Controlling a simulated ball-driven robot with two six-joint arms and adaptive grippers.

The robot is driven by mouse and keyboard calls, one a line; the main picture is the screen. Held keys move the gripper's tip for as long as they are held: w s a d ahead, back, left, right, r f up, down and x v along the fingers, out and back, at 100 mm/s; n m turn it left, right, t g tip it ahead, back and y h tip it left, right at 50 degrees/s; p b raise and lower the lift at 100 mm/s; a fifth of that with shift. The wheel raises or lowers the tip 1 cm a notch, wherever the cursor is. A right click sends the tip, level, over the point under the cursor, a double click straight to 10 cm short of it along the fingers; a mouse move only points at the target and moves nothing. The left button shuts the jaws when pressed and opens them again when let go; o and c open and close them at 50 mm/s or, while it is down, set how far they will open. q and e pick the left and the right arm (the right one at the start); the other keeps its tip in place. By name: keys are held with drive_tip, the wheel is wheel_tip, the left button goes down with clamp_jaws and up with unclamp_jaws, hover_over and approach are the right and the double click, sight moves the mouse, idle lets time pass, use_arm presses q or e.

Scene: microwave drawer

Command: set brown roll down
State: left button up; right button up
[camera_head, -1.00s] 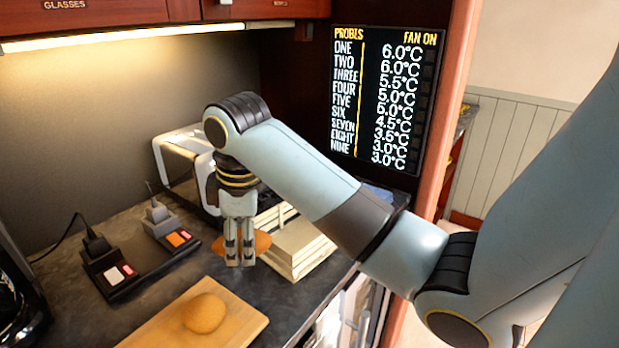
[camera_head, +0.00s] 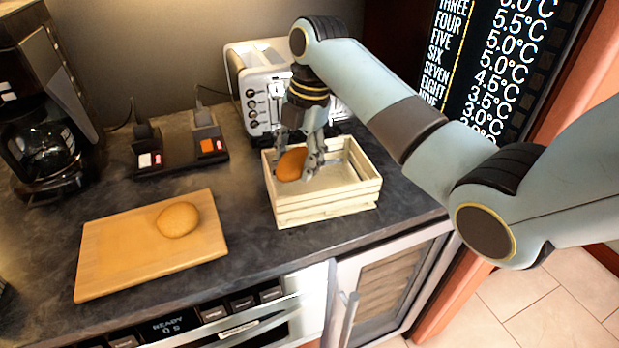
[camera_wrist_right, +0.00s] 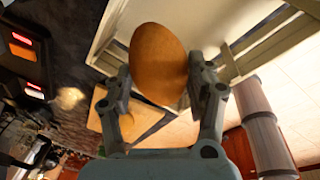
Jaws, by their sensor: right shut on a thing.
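My right gripper (camera_head: 299,158) is shut on a brown roll (camera_head: 290,165), over the left part of a pale slatted wooden crate (camera_head: 330,206). In the head view the roll appears against the crate's inside; I cannot tell whether it touches the bottom. In the right wrist view the roll (camera_wrist_right: 158,60) sits between the two fingers (camera_wrist_right: 158,75), with the crate's pale slats (camera_wrist_right: 265,50) beyond. A second, lighter brown roll (camera_head: 177,219) lies on a wooden board (camera_head: 120,255) to the left. My left gripper is not in view.
A silver toaster (camera_head: 262,85) stands right behind the crate. A coffee maker (camera_head: 45,110) is at the far left, with a socket strip (camera_head: 180,152) between. Dark counter (camera_head: 245,215) is bare between board and crate. The counter's front edge lies close before the crate.

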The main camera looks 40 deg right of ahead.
sight(302, 157)
wheel_tip(302, 157, down, 2)
drive_tip(key=shift+f, duration=0.1)
wheel_tip(302, 157, down, 3)
drive_tip(key=shift+f, duration=0.15)
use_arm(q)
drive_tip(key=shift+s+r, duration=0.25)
use_arm(e)
drive_tip(key=shift+f, duration=0.2)
drive_tip(key=o, duration=1.1)
drive_tip(key=shift+f, duration=0.1)
drive_tip(key=shift+o, duration=0.2)
drive_tip(key=r, duration=0.4)
drive_tip(key=d+r, duration=0.1)
drive_tip(key=r, duration=0.3)
drive_tip(key=s+r+b, duration=0.1)
drive_tip(key=r, duration=0.3)
drive_tip(key=shift+s+d, duration=0.1)
drive_tip(key=shift+d, duration=0.25)
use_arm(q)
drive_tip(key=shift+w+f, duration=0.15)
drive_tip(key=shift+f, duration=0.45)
